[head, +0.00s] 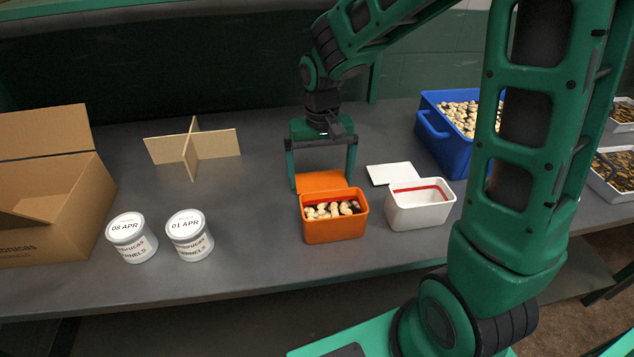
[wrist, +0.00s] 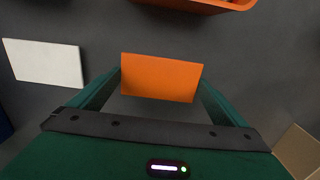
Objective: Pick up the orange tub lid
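The orange tub lid (head: 322,181) lies directly behind the orange tub (head: 334,229) on the grey table. It shows as a flat orange rectangle in the wrist view (wrist: 161,78). The tub is open and holds pale, nut-like pieces. My gripper (head: 321,183) points down over the lid with its fingers spread wide, one at each side edge. In the wrist view the lid sits between the fingertips (wrist: 160,82), with the fingers very close to its edges. Whether they touch it is hard to tell.
A white tub (head: 422,212) with a white lid (head: 391,174) stands to the right, and a full blue crate (head: 437,141) behind it. Left are two labelled tubs (head: 132,242) (head: 190,238), a crossed divider (head: 189,151) and a cardboard box (head: 55,205). The table between divider and lid is clear.

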